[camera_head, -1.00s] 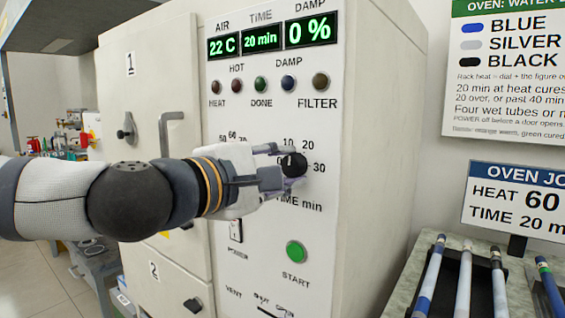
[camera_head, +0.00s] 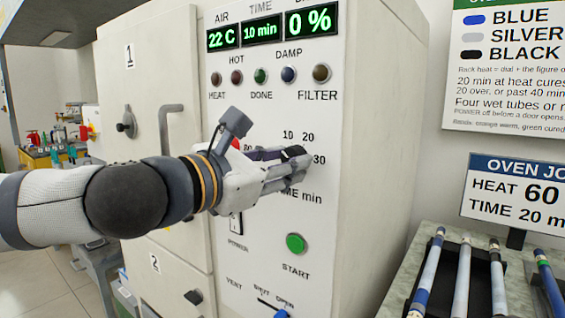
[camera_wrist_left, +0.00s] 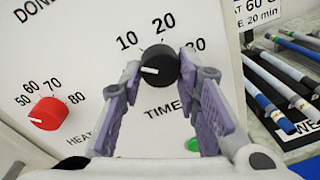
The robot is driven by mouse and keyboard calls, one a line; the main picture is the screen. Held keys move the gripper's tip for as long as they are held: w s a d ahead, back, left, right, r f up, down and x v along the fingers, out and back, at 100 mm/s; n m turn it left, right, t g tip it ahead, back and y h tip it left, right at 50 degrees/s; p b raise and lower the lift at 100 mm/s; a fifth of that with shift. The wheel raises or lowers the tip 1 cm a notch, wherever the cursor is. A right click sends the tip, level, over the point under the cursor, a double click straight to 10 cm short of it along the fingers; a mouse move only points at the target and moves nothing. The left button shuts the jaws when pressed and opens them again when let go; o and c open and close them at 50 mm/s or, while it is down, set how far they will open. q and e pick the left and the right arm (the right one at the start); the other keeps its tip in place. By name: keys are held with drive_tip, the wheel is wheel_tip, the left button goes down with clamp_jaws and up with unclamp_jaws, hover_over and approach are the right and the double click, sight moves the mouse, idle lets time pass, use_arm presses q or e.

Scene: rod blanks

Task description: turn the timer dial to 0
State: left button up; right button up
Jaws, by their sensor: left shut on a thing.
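The black timer dial (camera_head: 292,152) sits on the oven's white front panel, among the marks 10, 20 and 30 and above the label TIME min. It is mostly hidden by my fingers in the head view. In the left wrist view the dial (camera_wrist_left: 158,66) shows a white pointer line aimed left, below the 10 mark. My left gripper (camera_head: 300,167) is shut on the dial, with one purple finger pad at each side of it in the wrist view (camera_wrist_left: 159,72). The time display (camera_head: 262,32) reads 10 min. My right gripper is not in view.
A red heat dial (camera_wrist_left: 47,113) is left of the timer dial. The green START button (camera_head: 296,243) is below my gripper, with a blue vent slider (camera_head: 280,313) lower down. A rack of tubes (camera_head: 462,285) stands on the bench at right.

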use_arm(q)
drive_tip(key=shift+d+n+b, duration=0.1)
drive_tip(key=shift+n+b, duration=0.5)
drive_tip(key=shift+n, duration=3)
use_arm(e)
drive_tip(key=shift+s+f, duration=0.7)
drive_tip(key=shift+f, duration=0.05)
use_arm(q)
drive_tip(key=shift+n, duration=0.3)
drive_tip(key=o, duration=1.2)
drive_tip(key=shift+c, duration=0.2)
drive_tip(key=shift+s, duration=0.1)
drive_tip(key=v, duration=1.2)
drive_tip(key=shift+f+h, duration=0.25)
drive_tip(key=shift+h, duration=0.05)
